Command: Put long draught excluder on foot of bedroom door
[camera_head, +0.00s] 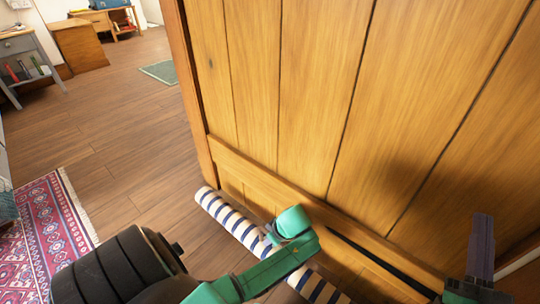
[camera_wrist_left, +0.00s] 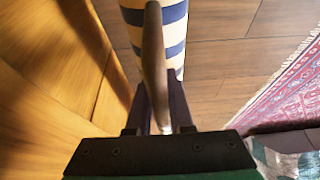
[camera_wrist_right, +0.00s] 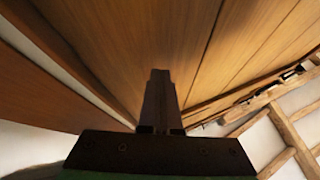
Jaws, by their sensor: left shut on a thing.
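The long draught excluder (camera_head: 218,207), a cream roll with navy stripes, lies low beside the foot of the wooden bedroom door (camera_head: 310,90). It runs roughly along the door's bottom edge. I cannot tell whether it touches the door or floor. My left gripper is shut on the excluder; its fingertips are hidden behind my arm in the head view. In the left wrist view a brown strap-like loop (camera_wrist_left: 154,60) passes between the left gripper's fingers (camera_wrist_left: 158,98), with the striped roll (camera_wrist_left: 177,32) beyond. My right gripper (camera_head: 482,245) is near the door's right side, shut and empty.
A red patterned rug (camera_head: 50,235) lies on the floor at left. A small green mat (camera_head: 160,72) is farther back. A grey side table (camera_head: 22,45) and wooden furniture (camera_head: 80,45) stand at the back left. The floor between is clear.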

